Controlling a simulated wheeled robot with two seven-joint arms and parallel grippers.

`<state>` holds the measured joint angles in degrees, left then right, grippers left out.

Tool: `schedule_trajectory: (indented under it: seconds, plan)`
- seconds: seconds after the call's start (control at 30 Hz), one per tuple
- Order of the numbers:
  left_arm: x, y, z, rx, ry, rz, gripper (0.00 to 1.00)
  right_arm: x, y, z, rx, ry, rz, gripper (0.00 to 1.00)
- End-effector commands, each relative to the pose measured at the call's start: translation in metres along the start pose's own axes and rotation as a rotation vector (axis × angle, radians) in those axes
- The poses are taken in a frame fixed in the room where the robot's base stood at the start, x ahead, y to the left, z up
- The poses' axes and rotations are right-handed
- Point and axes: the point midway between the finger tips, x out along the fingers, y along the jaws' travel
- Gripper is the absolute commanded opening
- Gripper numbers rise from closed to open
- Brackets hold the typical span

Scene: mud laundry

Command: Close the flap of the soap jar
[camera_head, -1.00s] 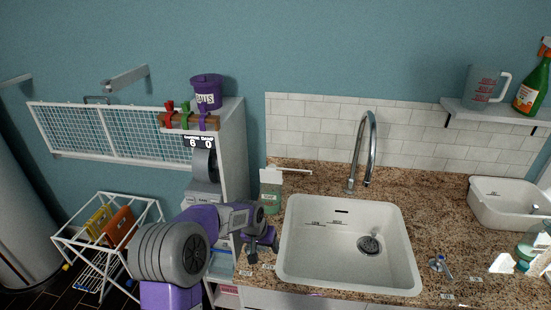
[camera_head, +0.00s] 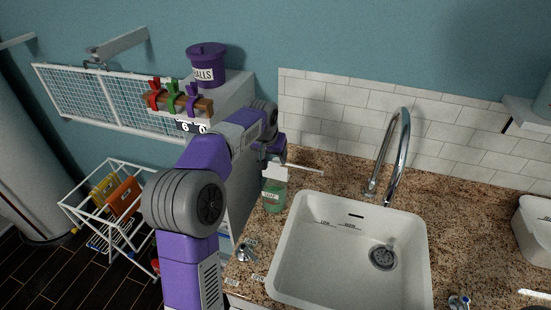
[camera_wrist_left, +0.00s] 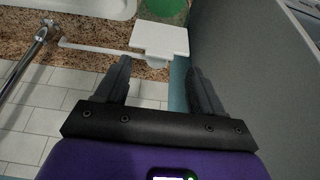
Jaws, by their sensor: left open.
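The soap jar (camera_head: 273,196) is translucent green with a pale label and stands on the counter left of the sink. Its white flap (camera_head: 274,171) shows at the top of the jar, with a thin white bar reaching right. In the left wrist view the flap (camera_wrist_left: 160,38) is a white plate just beyond my fingertips, with the green jar (camera_wrist_left: 165,10) behind it. I cannot tell the flap's exact angle. My left gripper (camera_head: 274,152) is behind and above the jar. In the wrist view its fingers (camera_wrist_left: 158,66) are apart and empty. My right gripper is out of view.
The white sink (camera_head: 350,250) and curved tap (camera_head: 398,150) are right of the jar. A tiled wall (camera_head: 330,115) rises behind. A cabinet with a purple pot (camera_head: 206,68) and coloured clips stands left. A wire rack (camera_head: 110,200) is on the floor.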

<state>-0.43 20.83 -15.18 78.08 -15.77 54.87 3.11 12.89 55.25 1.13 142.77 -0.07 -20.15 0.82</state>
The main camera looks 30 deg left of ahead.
Motion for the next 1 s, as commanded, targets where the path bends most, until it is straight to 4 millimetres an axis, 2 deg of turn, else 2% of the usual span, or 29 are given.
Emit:
schedule_trajectory:
  seconds: [0.1, 0.23, 0.6, 1.0]
  plan:
    - [0.021, 0.000, 0.001, -0.001, -0.004, 0.000, 0.68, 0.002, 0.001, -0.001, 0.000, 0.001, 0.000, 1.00]
    - [0.034, 0.000, 0.001, -0.001, -0.002, 0.001, 0.68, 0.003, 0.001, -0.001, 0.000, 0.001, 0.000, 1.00]
    - [0.040, 0.000, 0.000, 0.000, 0.001, 0.001, 0.68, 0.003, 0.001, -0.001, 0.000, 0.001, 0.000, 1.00]
    - [0.040, 0.000, 0.000, 0.000, 0.001, 0.001, 0.07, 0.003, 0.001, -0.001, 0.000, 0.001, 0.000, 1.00]
